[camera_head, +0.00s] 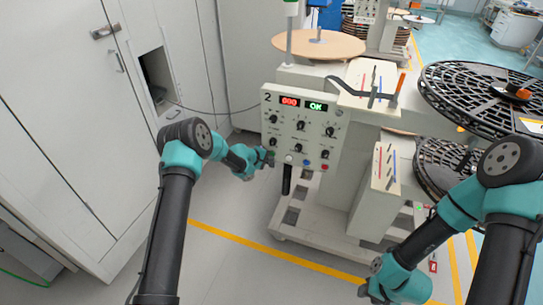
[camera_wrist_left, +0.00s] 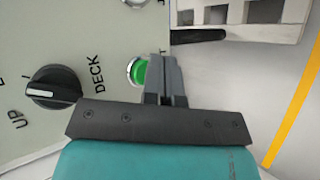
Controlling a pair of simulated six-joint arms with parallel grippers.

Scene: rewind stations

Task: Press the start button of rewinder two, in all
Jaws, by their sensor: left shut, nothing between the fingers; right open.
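The near rewinder's control panel (camera_head: 300,126) is an upright pale plate with knobs, a red display, a green "OK" display and a bottom row of buttons. My left gripper (camera_head: 268,157) is shut and empty at the panel's lower left corner. In the left wrist view, a green button (camera_wrist_left: 138,71) in a metal ring sits just left of my shut fingertips (camera_wrist_left: 164,62), which cover its right edge. I cannot tell if they touch it.
A red button (camera_head: 324,167) is on the panel's lower right. A knob marked "DECK" (camera_wrist_left: 52,87) is left of the green button. Black reels (camera_head: 480,95) stand at right. Another similar machine (camera_head: 372,30) is behind. Grey cabinets (camera_head: 70,110) line the left; floor is open in front.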

